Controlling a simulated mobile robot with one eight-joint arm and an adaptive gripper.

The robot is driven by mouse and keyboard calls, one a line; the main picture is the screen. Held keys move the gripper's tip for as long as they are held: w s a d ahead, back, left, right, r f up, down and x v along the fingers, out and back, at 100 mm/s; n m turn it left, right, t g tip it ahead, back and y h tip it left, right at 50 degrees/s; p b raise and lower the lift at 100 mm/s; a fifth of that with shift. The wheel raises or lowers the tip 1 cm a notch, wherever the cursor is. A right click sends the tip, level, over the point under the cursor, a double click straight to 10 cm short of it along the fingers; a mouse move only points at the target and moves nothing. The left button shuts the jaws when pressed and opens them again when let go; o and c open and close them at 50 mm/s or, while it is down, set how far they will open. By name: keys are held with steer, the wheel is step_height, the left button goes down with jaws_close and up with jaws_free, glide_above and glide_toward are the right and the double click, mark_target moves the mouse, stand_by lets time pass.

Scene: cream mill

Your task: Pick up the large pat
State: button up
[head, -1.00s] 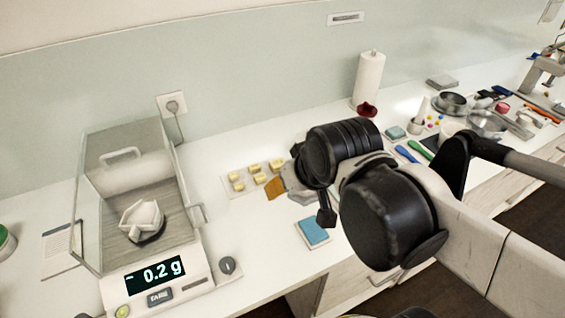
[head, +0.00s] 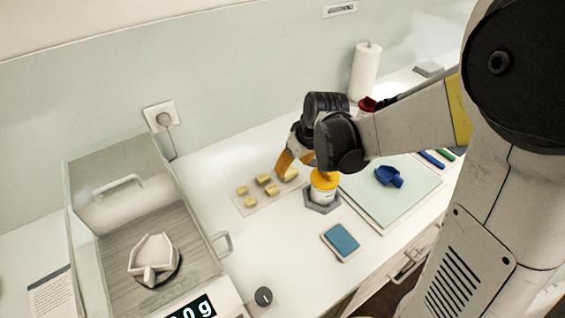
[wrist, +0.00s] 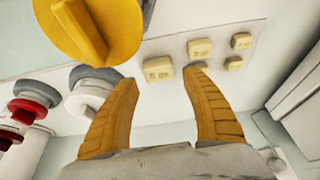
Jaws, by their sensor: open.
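Several pale yellow butter pats lie on a thin sheet (head: 258,206) on the counter. The largest-looking pat (wrist: 158,69) shows in the wrist view between the lines of my fingers, just past the left fingertip; in the head view the pat (head: 289,175) at the sheet's right end is nearest my fingers. My gripper (head: 292,162) is open and empty, its orange fingers apart above that end of the sheet. They also frame the wrist view (wrist: 162,78). I cannot tell its exact height over the pat.
A yellow-lidded jar (head: 324,182) stands close to my gripper's right. A blue sponge-like block (head: 341,241) lies in front. A pale board (head: 410,198) carries a blue scoop (head: 388,176). The glass-sided balance (head: 222,243) with a white boat (head: 152,257) stands at left.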

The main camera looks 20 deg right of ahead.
mark_target(289, 170)
steer(key=b+x, duration=0.1)
steer(key=x, duration=0.2)
steer(key=b+x, duration=0.2)
steer(key=shift+w+f, duration=0.3)
steer(key=shift+w, duration=0.05)
steer(key=shift+r, duration=0.1)
steer(key=c, duration=0.9)
